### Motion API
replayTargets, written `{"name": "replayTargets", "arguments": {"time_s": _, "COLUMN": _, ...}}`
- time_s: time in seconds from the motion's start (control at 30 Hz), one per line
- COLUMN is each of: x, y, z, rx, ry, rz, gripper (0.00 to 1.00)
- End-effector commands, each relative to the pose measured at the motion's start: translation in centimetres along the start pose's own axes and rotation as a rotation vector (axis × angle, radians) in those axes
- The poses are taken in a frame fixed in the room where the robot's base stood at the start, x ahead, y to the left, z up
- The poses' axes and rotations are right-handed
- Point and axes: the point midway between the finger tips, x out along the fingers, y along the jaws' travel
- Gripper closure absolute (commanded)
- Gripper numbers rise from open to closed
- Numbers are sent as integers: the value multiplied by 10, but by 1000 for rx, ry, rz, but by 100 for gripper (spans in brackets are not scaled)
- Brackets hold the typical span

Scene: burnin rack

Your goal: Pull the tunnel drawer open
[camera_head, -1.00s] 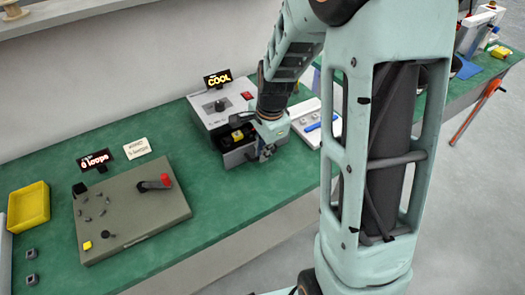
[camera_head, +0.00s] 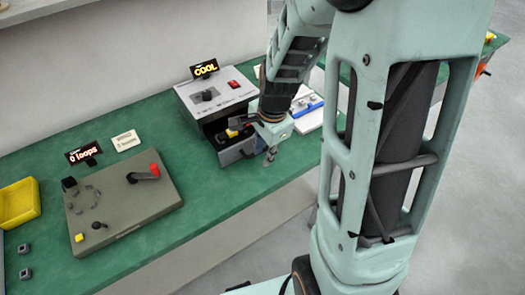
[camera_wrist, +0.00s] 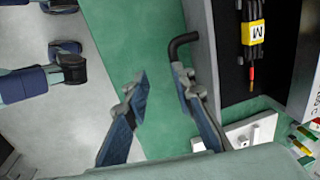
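The tunnel (camera_head: 218,97) is a grey box with a red switch and a "COOL" sign on it. Its drawer (camera_head: 238,152) stands out from the front, with a yellow piece inside. In the wrist view the drawer (camera_wrist: 202,60) is at right, holding a dark part with a yellow block marked "M". A black bent handle (camera_wrist: 184,40) sticks out from the drawer front. My gripper (camera_wrist: 160,84) is open, with bare green table showing between its fingers. The handle's end lies by the right fingertip; I cannot tell if they touch. In the head view my gripper (camera_head: 269,159) is just right of the drawer front.
A grey panel (camera_head: 125,205) with a red-tipped lever and a "0 loops" sign stands to the left. A yellow bin (camera_head: 18,204) is at far left. A white-and-blue tray (camera_head: 308,108) lies beyond my wrist. The green table's front edge is close to my gripper.

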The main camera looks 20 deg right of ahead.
Motion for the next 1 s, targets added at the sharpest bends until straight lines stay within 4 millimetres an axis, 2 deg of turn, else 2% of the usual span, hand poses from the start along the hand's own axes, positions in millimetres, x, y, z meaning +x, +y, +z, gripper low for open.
{"name": "replayTargets", "arguments": {"time_s": 0.37, "x": 0, "y": 3, "z": 1, "rx": 1, "ry": -2, "rz": 7, "gripper": 74}}
{"name": "replayTargets", "arguments": {"time_s": 1.0, "x": -47, "y": 0, "z": 0, "rx": 0, "ry": 0, "rz": 1, "gripper": 74}}
